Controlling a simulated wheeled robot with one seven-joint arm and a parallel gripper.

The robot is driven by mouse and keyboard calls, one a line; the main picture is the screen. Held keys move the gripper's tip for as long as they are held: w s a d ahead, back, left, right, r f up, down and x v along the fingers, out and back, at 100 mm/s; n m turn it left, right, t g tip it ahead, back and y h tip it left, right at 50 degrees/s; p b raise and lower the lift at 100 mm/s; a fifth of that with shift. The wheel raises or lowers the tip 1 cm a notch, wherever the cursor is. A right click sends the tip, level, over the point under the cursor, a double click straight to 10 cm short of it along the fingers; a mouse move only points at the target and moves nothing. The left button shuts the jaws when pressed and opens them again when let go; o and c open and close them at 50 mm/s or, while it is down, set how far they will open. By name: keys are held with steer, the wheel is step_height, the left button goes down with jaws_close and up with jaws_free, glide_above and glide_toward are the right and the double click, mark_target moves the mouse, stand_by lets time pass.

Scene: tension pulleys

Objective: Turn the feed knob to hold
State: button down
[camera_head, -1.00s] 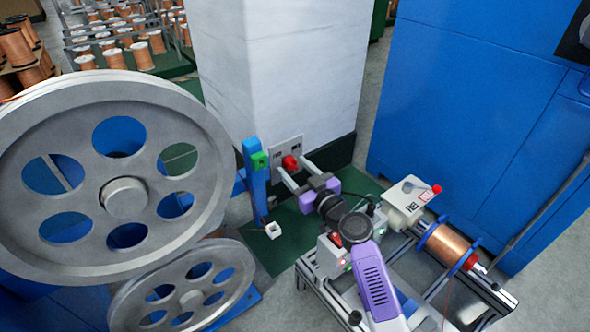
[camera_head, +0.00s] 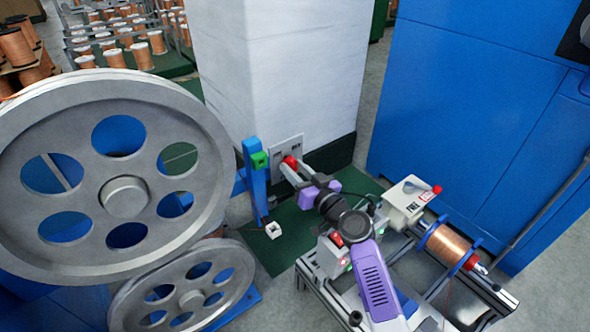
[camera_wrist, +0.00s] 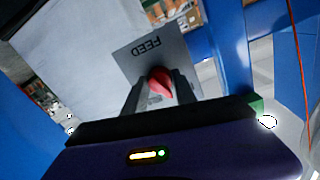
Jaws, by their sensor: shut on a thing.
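The red feed knob (camera_head: 291,162) sits on a small grey plate (camera_head: 279,147) low on the white column. In the wrist view the knob (camera_wrist: 160,82) points out from the plate (camera_wrist: 140,54), where the word FEED reads upside down. My gripper (camera_head: 289,167) has its two grey fingers at the knob, one on each side, shut on it. The wrist view shows my gripper's fingers (camera_wrist: 158,92) flanking the knob. The fingers and the tilt of the view hide the other plate markings, so I cannot read the knob's setting.
A blue post (camera_head: 256,180) with a green box stands just left of the plate. Large grey pulley wheels (camera_head: 82,105) fill the left. A copper spool (camera_head: 447,247) sits on a metal frame at right, and a blue cabinet (camera_head: 470,110) stands behind it.

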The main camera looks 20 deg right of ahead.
steer(key=m, duration=0.6)
steer(key=shift+p, duration=0.4)
steer(key=m, duration=0.2)
steer(key=m+p, duration=0.1)
steer(key=m, duration=0.2)
steer(key=shift+r+m+g+y, duration=0.1)
steer(key=shift+m+g+y, duration=0.2)
steer(key=shift+g, duration=0.1)
steer(key=c, duration=1)
jaws_free()
steer(key=p+v, duration=0.2)
steer(key=v, duration=0.5)
steer(key=shift+s, duration=0.4)
steer(key=shift+d, duration=0.15)
